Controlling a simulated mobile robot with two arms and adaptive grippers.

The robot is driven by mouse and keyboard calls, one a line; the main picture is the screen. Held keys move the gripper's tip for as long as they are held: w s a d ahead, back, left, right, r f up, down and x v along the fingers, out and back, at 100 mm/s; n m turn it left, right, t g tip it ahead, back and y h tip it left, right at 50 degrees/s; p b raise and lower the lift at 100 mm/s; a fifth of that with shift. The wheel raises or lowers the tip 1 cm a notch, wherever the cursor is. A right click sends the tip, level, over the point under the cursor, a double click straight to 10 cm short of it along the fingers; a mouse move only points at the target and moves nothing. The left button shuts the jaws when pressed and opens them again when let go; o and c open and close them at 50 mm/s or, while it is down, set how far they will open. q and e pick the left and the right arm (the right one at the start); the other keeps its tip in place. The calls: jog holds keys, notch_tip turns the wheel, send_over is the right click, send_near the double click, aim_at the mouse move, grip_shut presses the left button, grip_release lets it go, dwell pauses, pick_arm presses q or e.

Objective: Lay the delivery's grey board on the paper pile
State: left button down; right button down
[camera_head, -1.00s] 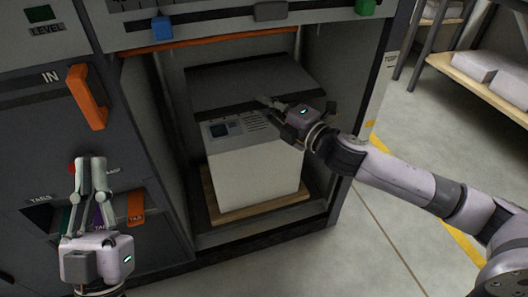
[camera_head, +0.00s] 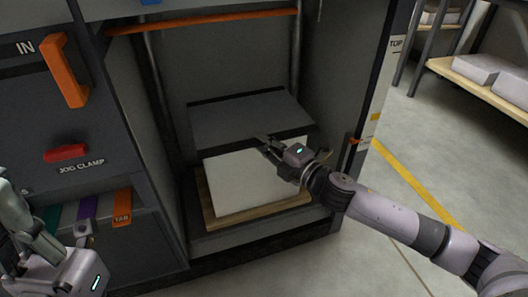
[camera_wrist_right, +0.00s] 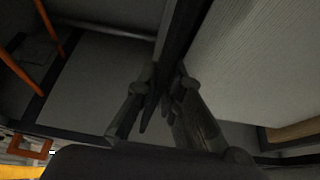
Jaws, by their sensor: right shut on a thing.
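The grey board (camera_head: 245,115) lies flat over the white paper pile (camera_head: 250,185) inside the open bay. It covers the pile's top, and only the pile's front face shows. Whether the board rests on the pile or hangs just above it I cannot tell. My right gripper (camera_head: 266,144) is shut on the board's front edge, right of its middle. In the right wrist view, the board (camera_wrist_right: 95,85) runs into the fingers (camera_wrist_right: 155,98), with the pale pile face (camera_wrist_right: 265,60) alongside. My left gripper (camera_head: 22,222) is at the lower left, partly cut off, its fingertips unclear.
The pile stands on a wooden pallet (camera_head: 208,205) on the bay floor. Bay walls and posts stand close on both sides, with an orange bar (camera_head: 205,21) across the top. An orange handle (camera_head: 65,72) and a red jog clamp (camera_head: 66,153) are on the left panel.

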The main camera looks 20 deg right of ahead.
jog(key=shift+f, duration=0.8)
jog(key=c, duration=1.7)
grip_release()
jog(key=shift+f, duration=0.1)
